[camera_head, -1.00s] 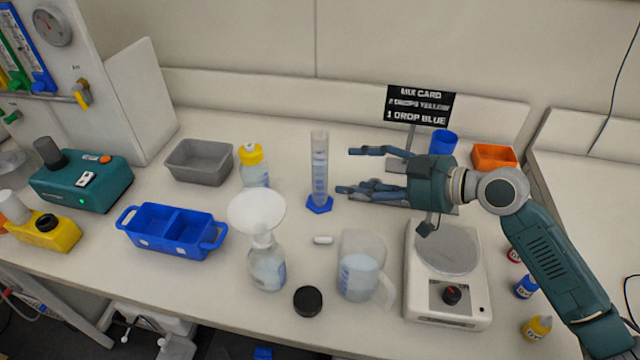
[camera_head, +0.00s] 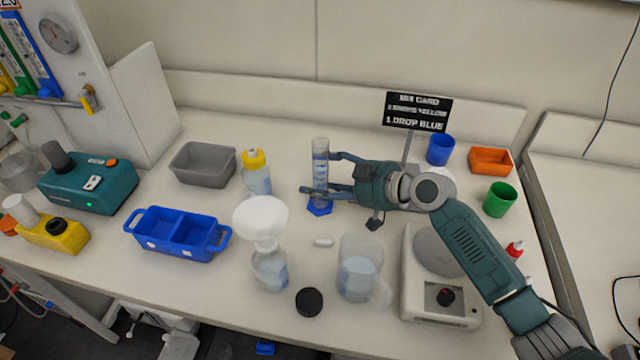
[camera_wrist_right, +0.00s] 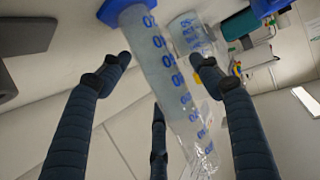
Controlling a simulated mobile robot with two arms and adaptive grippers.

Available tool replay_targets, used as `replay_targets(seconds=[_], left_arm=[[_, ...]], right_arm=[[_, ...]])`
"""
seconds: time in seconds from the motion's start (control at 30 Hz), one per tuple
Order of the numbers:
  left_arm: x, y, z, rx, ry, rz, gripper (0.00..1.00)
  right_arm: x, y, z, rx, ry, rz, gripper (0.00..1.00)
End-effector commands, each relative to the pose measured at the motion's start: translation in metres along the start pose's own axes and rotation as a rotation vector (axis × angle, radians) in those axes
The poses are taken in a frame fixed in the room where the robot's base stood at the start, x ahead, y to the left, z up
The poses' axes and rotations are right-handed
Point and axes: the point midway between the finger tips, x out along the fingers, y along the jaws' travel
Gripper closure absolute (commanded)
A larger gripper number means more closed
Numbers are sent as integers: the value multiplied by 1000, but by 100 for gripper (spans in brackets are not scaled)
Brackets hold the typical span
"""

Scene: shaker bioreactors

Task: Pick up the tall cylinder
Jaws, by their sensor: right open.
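The tall cylinder (camera_head: 320,170) is clear, with blue graduation marks and a blue foot (camera_head: 320,208). It stands upright on the bench in the head view. My right gripper (camera_head: 318,174) has its open fingers on both sides of the cylinder's body, coming from the right. In the right wrist view the cylinder (camera_wrist_right: 165,75) lies between the spread fingers (camera_wrist_right: 165,85), with its blue base at the top of the picture. Whether any finger touches it I cannot tell. My left gripper is not in view.
A wash bottle with a yellow cap (camera_head: 257,173) stands left of the cylinder. A funnel bottle (camera_head: 268,262), a beaker (camera_head: 359,268) and a black cap (camera_head: 309,301) are in front. A balance (camera_head: 438,270) and the mix card (camera_head: 416,111) are to the right.

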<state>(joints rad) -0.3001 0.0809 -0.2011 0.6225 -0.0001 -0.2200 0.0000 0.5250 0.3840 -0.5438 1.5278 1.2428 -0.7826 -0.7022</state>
Motion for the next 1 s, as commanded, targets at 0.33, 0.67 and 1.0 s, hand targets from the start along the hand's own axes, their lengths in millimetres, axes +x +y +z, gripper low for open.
replay_targets(seconds=[0.33,0.67,1.0], left_arm=[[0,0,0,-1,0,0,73],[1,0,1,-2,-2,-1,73],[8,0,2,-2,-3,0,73]], right_arm=[[0,0,0,0,-1,0,82],[-1,0,-2,0,1,1,92],[-15,2,-37,-6,6,3,92]])
